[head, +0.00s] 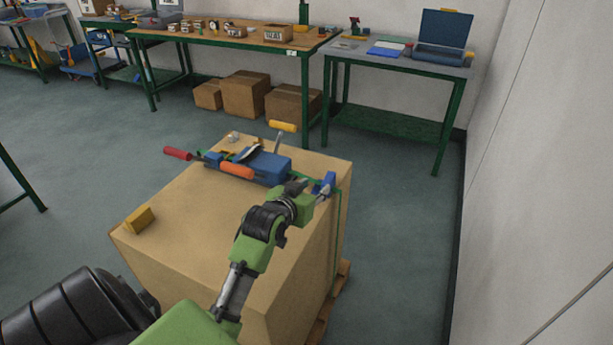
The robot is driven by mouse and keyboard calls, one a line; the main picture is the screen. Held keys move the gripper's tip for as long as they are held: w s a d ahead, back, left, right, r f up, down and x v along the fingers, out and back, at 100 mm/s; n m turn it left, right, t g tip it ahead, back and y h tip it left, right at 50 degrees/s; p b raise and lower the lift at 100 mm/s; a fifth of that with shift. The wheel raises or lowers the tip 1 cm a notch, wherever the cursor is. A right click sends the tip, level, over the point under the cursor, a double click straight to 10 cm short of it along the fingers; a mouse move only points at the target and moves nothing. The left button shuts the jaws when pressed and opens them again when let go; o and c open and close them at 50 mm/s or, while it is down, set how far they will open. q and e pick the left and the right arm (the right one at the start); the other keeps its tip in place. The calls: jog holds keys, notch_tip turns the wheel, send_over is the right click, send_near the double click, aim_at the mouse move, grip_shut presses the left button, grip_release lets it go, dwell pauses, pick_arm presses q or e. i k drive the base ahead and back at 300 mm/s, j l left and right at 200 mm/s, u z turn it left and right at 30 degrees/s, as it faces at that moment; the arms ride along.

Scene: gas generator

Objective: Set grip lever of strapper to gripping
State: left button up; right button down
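The strapper (264,164) lies on top of a large cardboard box (190,215), near its far right part. It has a blue body, a red-handled lever (177,153) pointing left, an orange handle (237,171) along its near side and a yellow-handled lever (284,126) standing up at the back. Which of these is the grip lever is not clear. My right gripper is out of view.
A yellow block (139,218) lies at the box's left edge. A green strap (337,235) runs down the box's right side to a pallet (330,310). Workbenches (215,40) and a grey table (395,58) stand behind. A white wall (545,180) is at right.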

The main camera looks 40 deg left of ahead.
aim_at(282, 126)
jog(key=u, duration=1.4)
